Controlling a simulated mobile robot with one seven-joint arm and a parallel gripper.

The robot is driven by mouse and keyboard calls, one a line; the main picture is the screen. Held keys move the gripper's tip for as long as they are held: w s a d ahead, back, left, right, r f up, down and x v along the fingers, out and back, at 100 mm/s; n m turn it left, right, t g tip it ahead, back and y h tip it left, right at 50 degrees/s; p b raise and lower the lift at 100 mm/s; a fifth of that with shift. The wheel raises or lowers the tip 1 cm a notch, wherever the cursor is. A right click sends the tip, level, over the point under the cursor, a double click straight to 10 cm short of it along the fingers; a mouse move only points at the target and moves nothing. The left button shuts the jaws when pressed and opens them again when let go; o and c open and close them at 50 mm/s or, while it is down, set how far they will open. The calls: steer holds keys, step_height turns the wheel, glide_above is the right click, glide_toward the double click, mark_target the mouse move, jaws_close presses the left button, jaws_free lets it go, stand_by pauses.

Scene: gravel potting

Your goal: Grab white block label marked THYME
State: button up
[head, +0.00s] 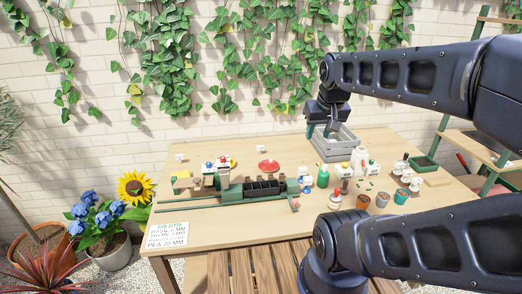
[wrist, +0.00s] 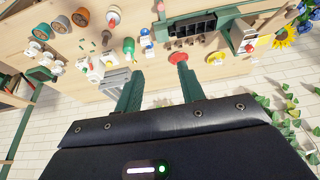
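A small white block also shows beside the yellow saucer in the wrist view (wrist: 215,62). My gripper (head: 326,128) is over the back of the table by the grey crate. In the wrist view its two green fingers (wrist: 158,85) are wide apart with nothing between them.
The grey crate (head: 338,149) stands near my gripper. A red saucer (head: 269,166) lies left of it. A green rack with a dark tray (head: 262,188) is in the middle. Bottles, jars and pots crowd the right. A sign (head: 167,236) lies front left. Ivy hangs on the wall behind.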

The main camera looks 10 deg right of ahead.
steer(key=shift+o, duration=0.5)
steer(key=m+g, duration=0.5)
steer(key=m, duration=1.2)
glide_above(260, 146)
step_height(260, 146, down, 26)
steer(key=shift+m, duration=0.3)
step_height(260, 146, down, 6)
steer(key=shift+s+d, duration=0.15)
steer(key=shift+w+f, duration=0.15)
steer(key=shift+f, duration=1.2)
steer(key=shift+w+f, duration=0.15)
steer(key=shift+f, duration=1.2)
jaws_close()
